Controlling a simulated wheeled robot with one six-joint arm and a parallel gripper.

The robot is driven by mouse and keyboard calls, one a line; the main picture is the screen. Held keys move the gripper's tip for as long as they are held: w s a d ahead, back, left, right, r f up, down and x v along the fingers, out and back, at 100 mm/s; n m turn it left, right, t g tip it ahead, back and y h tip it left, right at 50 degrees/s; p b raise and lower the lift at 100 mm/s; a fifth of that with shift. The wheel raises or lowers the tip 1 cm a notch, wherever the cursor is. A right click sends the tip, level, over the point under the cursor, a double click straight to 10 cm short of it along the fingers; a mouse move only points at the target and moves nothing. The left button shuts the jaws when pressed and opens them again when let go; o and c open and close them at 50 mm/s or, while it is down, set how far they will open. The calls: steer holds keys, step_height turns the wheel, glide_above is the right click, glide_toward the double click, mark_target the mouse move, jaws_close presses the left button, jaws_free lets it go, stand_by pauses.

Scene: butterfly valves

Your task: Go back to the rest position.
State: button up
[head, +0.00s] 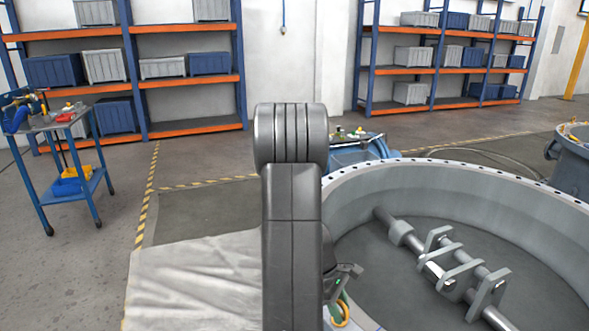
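My own arm stands upright in the middle of the head view and covers much of the centre. The large grey round valve body (480,184) lies to the right, with a flanged rim of bolt holes. Inside it a metal shaft (432,268) with bracket plates runs across the dark disc. The gripper part is close to the valve's left rim.
A blue trolley (75,194) with tools stands at the left. Shelves (188,77) with grey and blue bins line the back wall. A pale sheet (200,285) lies at lower left. Another blue flanged body (572,160) stands far right.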

steer(key=shift+n+t+b, duration=0.3)
steer(key=shift+n+t, duration=0.1)
steer(key=shift+n, duration=0.7)
steer(key=shift+s+r, duration=0.1)
steer(key=shift+s, duration=0.05)
